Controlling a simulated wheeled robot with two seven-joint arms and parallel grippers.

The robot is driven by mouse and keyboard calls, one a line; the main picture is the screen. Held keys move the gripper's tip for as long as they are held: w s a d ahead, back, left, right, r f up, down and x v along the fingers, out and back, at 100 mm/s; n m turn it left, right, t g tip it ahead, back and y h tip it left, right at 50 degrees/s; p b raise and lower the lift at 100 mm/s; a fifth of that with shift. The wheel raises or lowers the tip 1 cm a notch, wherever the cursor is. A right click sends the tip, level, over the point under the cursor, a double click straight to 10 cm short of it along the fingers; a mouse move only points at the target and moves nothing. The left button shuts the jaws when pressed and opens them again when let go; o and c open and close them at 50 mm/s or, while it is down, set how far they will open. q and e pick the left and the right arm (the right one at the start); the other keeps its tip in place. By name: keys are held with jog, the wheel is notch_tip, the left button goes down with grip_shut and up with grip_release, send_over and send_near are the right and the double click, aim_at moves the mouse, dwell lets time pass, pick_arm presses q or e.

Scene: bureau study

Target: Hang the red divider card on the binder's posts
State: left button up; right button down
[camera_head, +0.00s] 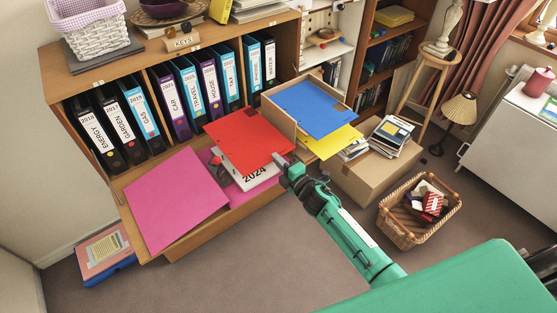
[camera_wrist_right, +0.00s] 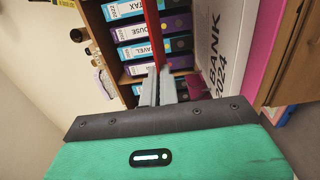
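The red divider card (camera_head: 247,138) is held up over the open magenta binder (camera_head: 172,197) on the bureau's fold-down flap. In the right wrist view the card (camera_wrist_right: 152,28) shows edge-on between the fingertips. My right gripper (camera_head: 283,161) is shut on the card's near right edge; its fingers (camera_wrist_right: 157,72) also show in the wrist view. A white sheet marked 2024 (camera_head: 255,178) lies in the binder under the card; it reads BANK 2024 in the wrist view (camera_wrist_right: 218,55). A small grey metal part (camera_head: 218,162) shows beside the card's left edge; the posts are mostly hidden. My left gripper is out of view.
Upright labelled binders (camera_head: 187,92) stand on the shelf behind. A wooden tray (camera_head: 283,118) right of the red card holds a blue card (camera_head: 312,106) and a yellow card (camera_head: 330,141). A cardboard box (camera_head: 372,178) and a wicker basket (camera_head: 402,232) stand on the floor at right.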

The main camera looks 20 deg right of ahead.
notch_tip(320, 180, down, 6)
jog(key=b, duration=0.5)
dwell(0.5)
jog(key=shift+f+b, duration=0.85)
jog(key=shift+b, duration=0.05)
dwell(1.5)
jog(key=c, duration=2)
grip_release()
jog(key=shift+d, duration=0.1)
jog(key=shift+s, duration=0.25)
